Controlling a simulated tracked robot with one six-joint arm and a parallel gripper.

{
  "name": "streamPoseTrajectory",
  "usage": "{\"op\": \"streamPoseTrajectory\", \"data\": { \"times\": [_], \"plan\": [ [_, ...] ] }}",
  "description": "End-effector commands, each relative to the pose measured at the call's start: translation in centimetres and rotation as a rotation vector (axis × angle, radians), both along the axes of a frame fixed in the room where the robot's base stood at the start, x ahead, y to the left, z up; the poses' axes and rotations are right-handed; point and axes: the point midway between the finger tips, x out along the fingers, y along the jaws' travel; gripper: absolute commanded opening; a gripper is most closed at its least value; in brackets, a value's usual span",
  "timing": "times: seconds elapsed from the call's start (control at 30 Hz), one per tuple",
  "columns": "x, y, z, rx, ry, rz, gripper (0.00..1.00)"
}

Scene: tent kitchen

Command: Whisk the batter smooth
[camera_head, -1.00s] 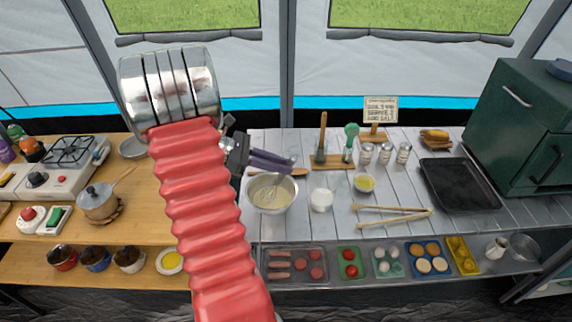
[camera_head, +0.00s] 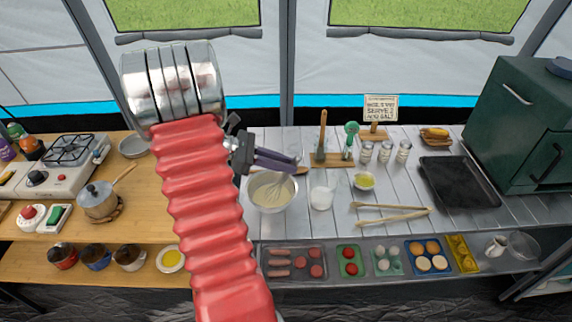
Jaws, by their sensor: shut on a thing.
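A metal bowl (camera_head: 256,200) with pale batter (camera_head: 267,197) stands on the grey slatted table, just right of the wooden counter. A whisk (camera_head: 277,188) stands tilted in the batter, its wires inside the bowl. My gripper (camera_head: 290,163) is above the bowl's back edge, its dark fingers shut on the whisk's upper end. The exact grip is small and partly hidden by the fingers. My red ribbed arm covers the area left of the bowl.
A glass of white liquid (camera_head: 322,198) stands close right of the bowl, with a small yellow-filled bowl (camera_head: 364,181) beyond it. Wooden tongs (camera_head: 390,207), shakers (camera_head: 384,152) and a black tray (camera_head: 458,182) lie farther right. A pot (camera_head: 97,200) is at left.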

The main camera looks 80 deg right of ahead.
Motion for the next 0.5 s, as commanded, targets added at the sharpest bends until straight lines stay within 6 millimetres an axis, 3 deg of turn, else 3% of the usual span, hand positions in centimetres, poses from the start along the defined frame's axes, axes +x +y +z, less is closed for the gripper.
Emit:
{"op": "streamPoseTrajectory", "data": {
  "times": [0.5],
  "plan": [
    [-0.6,-0.2,1.6,-0.001,0.0,0.001,0.0]
  ]
}}
